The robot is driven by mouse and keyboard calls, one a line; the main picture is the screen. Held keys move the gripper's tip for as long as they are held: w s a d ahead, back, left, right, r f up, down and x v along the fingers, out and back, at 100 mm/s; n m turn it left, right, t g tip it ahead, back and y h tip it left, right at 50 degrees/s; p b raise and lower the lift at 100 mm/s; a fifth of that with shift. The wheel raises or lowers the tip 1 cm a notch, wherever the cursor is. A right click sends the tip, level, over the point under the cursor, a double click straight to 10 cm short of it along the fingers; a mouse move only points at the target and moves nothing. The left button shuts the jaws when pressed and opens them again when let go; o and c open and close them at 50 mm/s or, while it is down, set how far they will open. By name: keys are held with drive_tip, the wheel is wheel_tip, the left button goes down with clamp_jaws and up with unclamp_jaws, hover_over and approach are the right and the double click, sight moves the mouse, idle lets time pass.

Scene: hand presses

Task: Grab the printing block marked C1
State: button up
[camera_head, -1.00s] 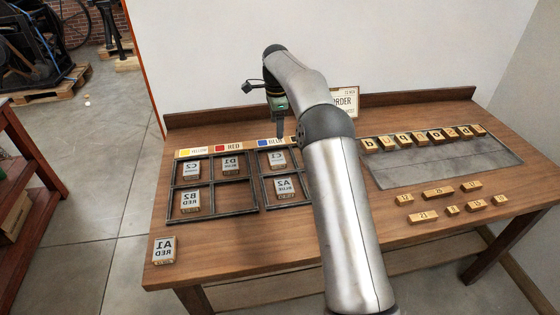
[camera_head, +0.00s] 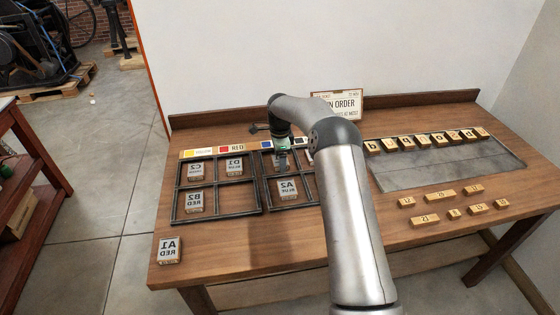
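The printing block marked C1 (camera_head: 282,167) sits in the back left compartment of the right-hand black tray (camera_head: 297,205), mostly hidden behind my gripper. It looks light on top, with a mirrored label. My gripper (camera_head: 283,158) is lowered right over it, pointing down. The fingers are small and overlap the block, so I cannot tell if they are open, shut or touching it. Block A2 (camera_head: 289,189) lies in the compartment in front of C1.
The left tray (camera_head: 217,215) holds blocks C2 (camera_head: 196,170), D1 (camera_head: 234,166) and B2 (camera_head: 195,201). Block A1 (camera_head: 168,250) lies at the table's front left. Letter blocks (camera_head: 430,141) line a metal plate (camera_head: 450,167) on the right. Several small wooden pieces (camera_head: 440,194) lie before it.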

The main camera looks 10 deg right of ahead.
drive_tip(key=c, duration=0.8)
